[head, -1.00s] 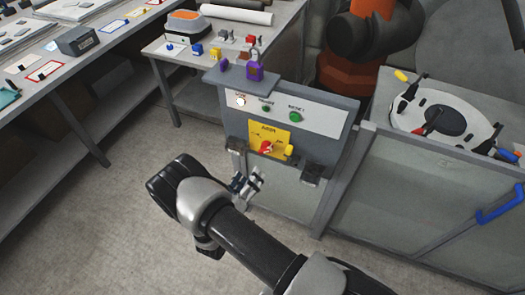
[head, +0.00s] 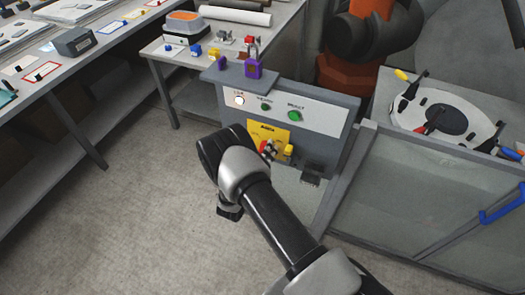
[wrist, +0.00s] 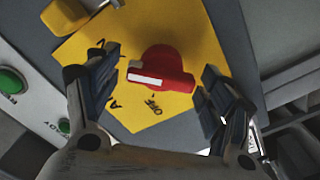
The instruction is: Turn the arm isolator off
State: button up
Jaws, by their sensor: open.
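The arm isolator is a red rotary knob (wrist: 165,66) with a white bar, on a yellow plate (wrist: 186,20) on the grey panel. In the wrist view the white bar lies roughly level across the picture, and the word OFF is printed just below the knob. In the head view the yellow plate (head: 258,131) shows, with the knob largely hidden by my gripper. My gripper (wrist: 160,80) is open, with one finger on each side of the knob. Gaps show between the fingers and the knob; I cannot tell how near the fingertips are to the plate.
A yellow part (head: 288,150) sits right of the knob, close to my gripper. Green buttons (head: 294,115) and a lit white lamp (head: 239,100) are above on the panel. A purple padlock (head: 253,69) stands on the shelf on top. A fence panel (head: 400,205) stands at the right.

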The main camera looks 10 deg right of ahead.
jog(key=shift+c, duration=0.4)
jog(key=c, duration=1)
jog(key=shift+n, duration=0.4)
jog(key=n+b, duration=0.1)
jog(key=n, duration=0.1)
jog(key=n+b, duration=0.1)
jog(key=shift+f+n, duration=0.2)
jog(key=shift+n, duration=0.2)
jog(key=n+b, duration=0.1)
jog(key=n, duration=0.3)
jog(key=shift+b, duration=0.3)
jog(key=n+b, duration=0.1)
jog(key=n, duration=0.4)
jog(key=shift+f, duration=0.15)
jog(key=n, duration=0.4)
jog(key=shift+b, duration=0.3)
jog(key=shift+n, duration=0.3)
